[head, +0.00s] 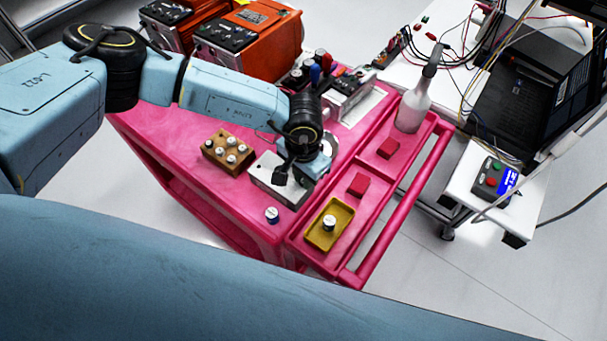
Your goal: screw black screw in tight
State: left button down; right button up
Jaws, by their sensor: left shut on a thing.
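My left arm reaches in from the left over the pink cart (185,140). My left gripper (308,180) points down at a silver metal block (268,180) near the cart's front edge. It is shut on a small dark thing at the block's right end, which looks like the black screw. The fingertips and most of the screw are hidden by the gripper, so I cannot tell how deep the screw sits. My right gripper is not in view.
A wooden block with several silver knobs (228,152) stands left of the metal block. A yellow tray (342,238), red blocks (358,185) and a spray bottle (412,108) sit right. Orange battery units (262,55) stand behind.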

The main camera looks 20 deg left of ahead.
pick_arm(q)
jog(key=shift+m, duration=1.1)
jog(key=c, duration=1.8)
grip_release()
jog(key=shift+m, duration=0.6)
jog(key=o, duration=0.5)
jog(key=shift+r, duration=0.1)
jog(key=shift+r+p, duration=2.15)
jog(key=shift+r, duration=1.55)
